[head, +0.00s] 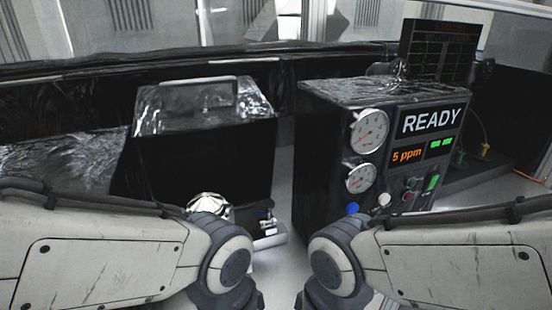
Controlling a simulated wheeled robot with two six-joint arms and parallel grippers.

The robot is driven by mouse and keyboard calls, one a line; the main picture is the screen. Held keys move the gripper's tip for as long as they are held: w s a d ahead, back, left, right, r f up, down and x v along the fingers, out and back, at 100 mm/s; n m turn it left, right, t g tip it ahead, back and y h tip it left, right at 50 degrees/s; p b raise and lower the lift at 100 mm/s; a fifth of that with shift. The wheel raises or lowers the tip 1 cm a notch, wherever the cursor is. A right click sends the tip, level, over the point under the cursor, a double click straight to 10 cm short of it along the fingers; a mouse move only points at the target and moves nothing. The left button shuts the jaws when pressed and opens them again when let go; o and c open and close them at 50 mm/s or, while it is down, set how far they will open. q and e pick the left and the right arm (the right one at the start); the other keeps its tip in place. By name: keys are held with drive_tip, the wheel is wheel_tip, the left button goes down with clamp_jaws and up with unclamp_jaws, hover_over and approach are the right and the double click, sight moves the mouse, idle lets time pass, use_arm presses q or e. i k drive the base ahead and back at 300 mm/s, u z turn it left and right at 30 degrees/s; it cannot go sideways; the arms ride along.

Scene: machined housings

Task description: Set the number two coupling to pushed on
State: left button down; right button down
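I cannot pick out a coupling marked number two in the head view. A silver faceted round part (207,203) shows low in front of the black box, partly hidden behind my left arm. Right of it are small metal fittings (266,216) and a pale metal bar (270,241). On the front of the black instrument cabinet are a blue knob (352,208) and a white knob (384,200). Both of my arms reach in from the lower corners. Their joints stand close to each other at bottom centre, and neither gripper shows.
The black box (200,160) with a top handle stands left of centre. A dark screen (440,50) stands behind.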

sight(268, 224)
drive_tip(key=z, duration=1.6)
drive_tip(key=i, duration=0.45)
drive_tip(key=u, duration=1.95)
